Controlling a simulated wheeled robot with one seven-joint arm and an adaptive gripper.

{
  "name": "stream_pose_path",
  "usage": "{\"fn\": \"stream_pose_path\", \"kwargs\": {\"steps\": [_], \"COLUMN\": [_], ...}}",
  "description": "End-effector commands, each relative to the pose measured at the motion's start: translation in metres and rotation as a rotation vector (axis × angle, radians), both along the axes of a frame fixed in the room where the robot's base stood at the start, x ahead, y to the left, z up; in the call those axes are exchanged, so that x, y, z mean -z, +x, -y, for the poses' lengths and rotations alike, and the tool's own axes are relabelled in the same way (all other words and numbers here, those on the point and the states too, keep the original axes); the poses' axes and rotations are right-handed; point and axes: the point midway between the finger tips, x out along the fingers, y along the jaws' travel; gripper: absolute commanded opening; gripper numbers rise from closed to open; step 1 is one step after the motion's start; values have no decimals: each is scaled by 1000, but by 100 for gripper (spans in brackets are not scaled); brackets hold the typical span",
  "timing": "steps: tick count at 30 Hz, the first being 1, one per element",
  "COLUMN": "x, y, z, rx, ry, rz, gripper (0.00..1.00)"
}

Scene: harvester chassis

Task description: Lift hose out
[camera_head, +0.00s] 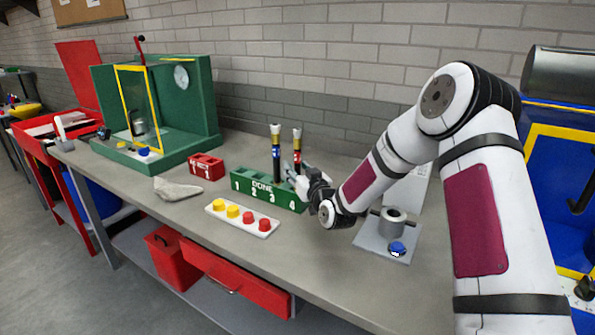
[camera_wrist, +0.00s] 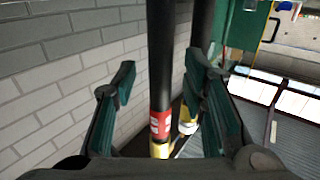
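A green rack (camera_head: 262,189) with white numbers stands on the bench. Two black hoses stand upright at it, one with a blue band (camera_head: 276,153) and one with a red band (camera_head: 297,146). My gripper (camera_head: 292,173) is at the red-banded hose, low down near the rack. In the wrist view my gripper (camera_wrist: 160,70) is open, with the red-banded hose (camera_wrist: 160,60) between its fingers and a gap on both sides. The blue-banded hose (camera_wrist: 187,122) shows just beyond. The lower end of the red-banded hose is hidden behind my gripper in the head view.
A grey plate (camera_head: 372,240) with a metal cylinder (camera_head: 393,222) and a blue knob (camera_head: 397,249) lies right. A green booth (camera_head: 175,110) stands behind left.

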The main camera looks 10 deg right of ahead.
Motion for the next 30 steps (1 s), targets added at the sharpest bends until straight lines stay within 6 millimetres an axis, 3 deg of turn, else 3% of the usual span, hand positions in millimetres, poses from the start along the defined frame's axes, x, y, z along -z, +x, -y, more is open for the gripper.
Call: {"fn": "stream_pose_path", "kwargs": {"steps": [6,12,23,30], "x": [0,0,-3,-38], "y": [1,1,1,1], "z": [0,0,0,0], "rx": [0,0,0,0], "ry": [0,0,-1,-3], "rz": [-1,0,3,8], "gripper": [39,0,0,0]}}
